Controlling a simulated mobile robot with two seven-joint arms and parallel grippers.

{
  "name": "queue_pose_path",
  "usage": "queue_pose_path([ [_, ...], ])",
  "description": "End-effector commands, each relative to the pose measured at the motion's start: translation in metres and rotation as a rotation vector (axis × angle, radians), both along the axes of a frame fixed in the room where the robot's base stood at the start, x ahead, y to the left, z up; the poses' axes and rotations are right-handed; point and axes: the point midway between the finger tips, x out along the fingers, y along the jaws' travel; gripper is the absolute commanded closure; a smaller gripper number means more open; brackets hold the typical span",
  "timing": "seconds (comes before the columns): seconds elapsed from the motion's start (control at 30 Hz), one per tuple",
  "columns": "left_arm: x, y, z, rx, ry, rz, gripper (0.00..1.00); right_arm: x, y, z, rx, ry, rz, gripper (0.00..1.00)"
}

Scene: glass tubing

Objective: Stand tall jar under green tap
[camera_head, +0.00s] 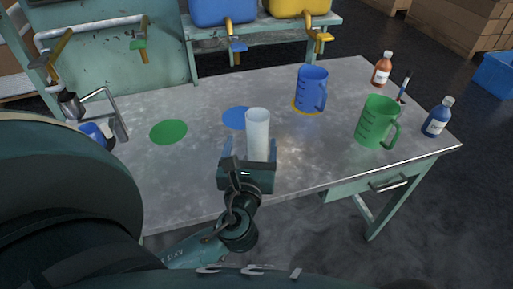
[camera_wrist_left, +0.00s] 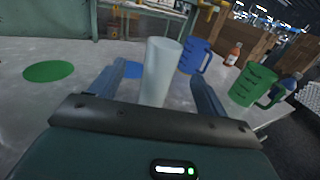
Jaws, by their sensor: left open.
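The tall jar (camera_head: 257,128), a pale frosted cylinder, stands upright on the metal table near its front edge. My left gripper (camera_head: 250,150) is open, with one finger on each side of the jar's lower part. In the left wrist view the jar (camera_wrist_left: 160,72) stands between the two blue fingers, with a visible gap on each side. The green tap (camera_head: 138,44) is on the teal panel at the back left. A green disc (camera_head: 168,132) lies on the table in front of it. My right gripper is out of view.
A blue disc (camera_head: 237,118) lies just behind the jar. A blue jug (camera_head: 311,88), a green jug (camera_head: 375,122), a brown bottle (camera_head: 382,70) and a blue bottle (camera_head: 437,118) stand to the right. A bent metal pipe (camera_head: 112,108) stands at the left. The table between jar and green disc is clear.

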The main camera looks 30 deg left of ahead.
Motion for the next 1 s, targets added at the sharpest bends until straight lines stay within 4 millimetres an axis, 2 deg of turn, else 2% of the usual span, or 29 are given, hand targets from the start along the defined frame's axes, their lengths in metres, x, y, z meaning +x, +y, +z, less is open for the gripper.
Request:
queue_pose_path([
  [0.03,0.010,0.005,0.003,0.003,-0.004,0.001,0.24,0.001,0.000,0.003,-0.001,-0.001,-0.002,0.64],
  [0.2,0.038,0.019,0.002,0.004,-0.005,-0.001,0.24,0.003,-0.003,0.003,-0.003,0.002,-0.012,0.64],
  [0.47,0.056,0.027,0.001,0.002,-0.004,-0.002,0.24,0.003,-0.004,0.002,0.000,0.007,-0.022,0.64],
  [0.7,0.089,0.040,-0.001,0.002,-0.006,-0.002,0.24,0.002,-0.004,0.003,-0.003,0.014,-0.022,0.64],
  [0.83,0.098,0.044,-0.002,0.000,-0.004,-0.002,0.24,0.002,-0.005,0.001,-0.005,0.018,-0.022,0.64],
  [1.0,0.099,0.045,-0.003,0.000,-0.002,-0.003,0.24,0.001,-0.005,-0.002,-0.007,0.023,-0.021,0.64],
])
